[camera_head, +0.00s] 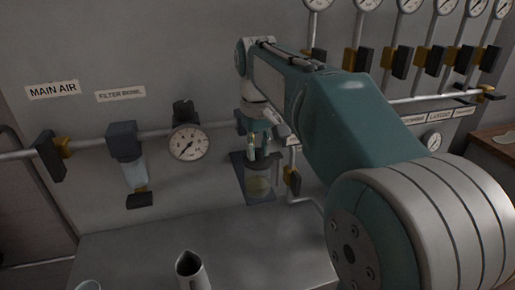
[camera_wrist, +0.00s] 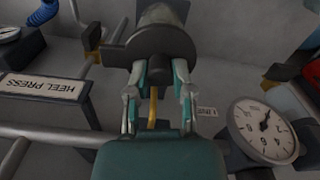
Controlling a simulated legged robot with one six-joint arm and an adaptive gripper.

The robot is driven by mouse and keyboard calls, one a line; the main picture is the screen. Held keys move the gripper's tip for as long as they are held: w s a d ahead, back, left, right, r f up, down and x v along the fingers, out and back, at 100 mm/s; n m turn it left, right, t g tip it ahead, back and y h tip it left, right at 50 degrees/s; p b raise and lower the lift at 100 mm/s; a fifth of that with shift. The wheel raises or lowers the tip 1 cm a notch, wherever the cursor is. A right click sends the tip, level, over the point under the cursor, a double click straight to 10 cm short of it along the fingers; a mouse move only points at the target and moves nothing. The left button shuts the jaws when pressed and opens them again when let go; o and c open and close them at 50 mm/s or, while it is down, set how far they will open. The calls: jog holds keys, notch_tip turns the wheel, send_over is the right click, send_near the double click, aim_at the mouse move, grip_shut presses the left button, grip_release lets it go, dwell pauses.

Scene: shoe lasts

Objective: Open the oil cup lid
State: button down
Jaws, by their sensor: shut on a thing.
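The oil cup (camera_head: 258,184) is a clear glass with yellowish content, mounted on a dark plate on the panel. In the wrist view its pale glass (camera_wrist: 162,14) is at the top, with a dark round lid (camera_wrist: 152,44) on the cup. My gripper (camera_head: 259,152) comes down on the cup from above. In the wrist view my gripper's two fingers (camera_wrist: 158,74) are shut on the lid, one on each side. The lid appears seated on the cup; any gap between them cannot be made out. My gripper hides part of the lid in the head view.
A pressure gauge (camera_head: 190,143) and a filter bowl (camera_head: 132,165) are left of the cup. A yellow-handled valve (camera_head: 292,180) is close on its right. Several gauges stand above right. A metal jug (camera_head: 191,271) stands on the bench (camera_head: 250,240) below.

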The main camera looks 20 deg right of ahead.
jog(key=n, duration=0.1)
jog(key=s+n, duration=0.1)
jog(key=n, duration=0.1)
jog(key=s+n, duration=0.1)
jog(key=shift+d+f+n, duration=0.15)
jog(key=shift+d+n, duration=0.1)
jog(key=shift+n, duration=0.15)
jog(key=shift+s+d+n, duration=0.45)
jog(key=shift+d+n, duration=0.4)
jog(key=shift+n, duration=1.45)
jog(key=shift+s+d+n, duration=0.5)
jog(key=shift+d+n, duration=0.3)
jog(key=shift+n, duration=1.5)
jog(key=shift+s+d+n, duration=0.45)
jog(key=shift+d+n, duration=0.4)
jog(key=shift+n, duration=1.45)
jog(key=shift+c, duration=2.4)
grip_release()
jog(key=shift+w, duration=0.1)
